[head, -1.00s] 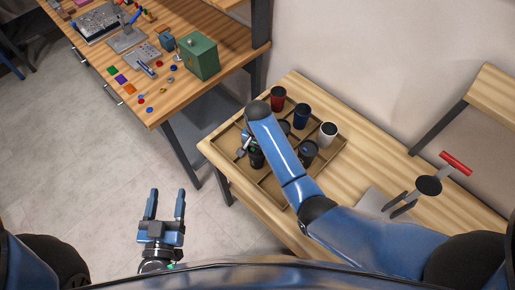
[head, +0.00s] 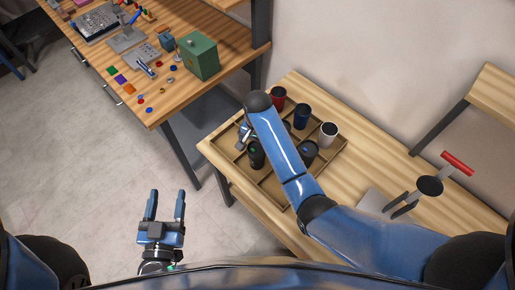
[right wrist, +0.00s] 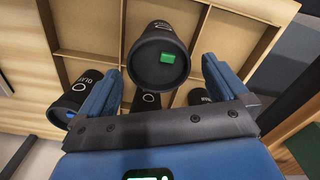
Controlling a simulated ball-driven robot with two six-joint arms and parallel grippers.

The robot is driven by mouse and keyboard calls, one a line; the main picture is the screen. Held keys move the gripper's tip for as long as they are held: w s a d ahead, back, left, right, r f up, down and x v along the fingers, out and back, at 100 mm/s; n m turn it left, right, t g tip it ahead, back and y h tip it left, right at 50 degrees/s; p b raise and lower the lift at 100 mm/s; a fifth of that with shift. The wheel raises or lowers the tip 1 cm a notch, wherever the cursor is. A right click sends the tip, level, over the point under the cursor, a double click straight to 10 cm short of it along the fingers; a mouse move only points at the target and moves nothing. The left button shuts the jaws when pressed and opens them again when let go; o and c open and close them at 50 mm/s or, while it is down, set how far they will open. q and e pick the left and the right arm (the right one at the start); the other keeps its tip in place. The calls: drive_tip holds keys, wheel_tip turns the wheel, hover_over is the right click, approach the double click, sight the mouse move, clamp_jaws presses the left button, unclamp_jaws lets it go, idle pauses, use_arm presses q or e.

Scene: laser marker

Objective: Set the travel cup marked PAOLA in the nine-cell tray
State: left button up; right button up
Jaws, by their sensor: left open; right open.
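The nine-cell tray (head: 268,184) lies on the light wooden table. A black cup (head: 256,155) with a green lid tab stands in a left-hand cell; in the right wrist view this black cup (right wrist: 160,58) is just beyond and between the spread fingers. The name on it cannot be read, so I cannot tell which cup is PAOLA. My right gripper (right wrist: 155,85) is open and empty; in the head view my right arm partly hides it beside the tray's left cells. My left gripper (head: 164,205) is open and empty over the floor.
A red-handled tool (head: 430,184) is on the right. A workbench with a green box (head: 198,56) stands behind left.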

wheel_tip(320, 180, up, 5)
drive_tip(key=shift+r, duration=0.2)
drive_tip(key=shift+r+p, duration=1)
drive_tip(key=shift+r, duration=0.5)
drive_tip(key=shift+f, duration=0.1)
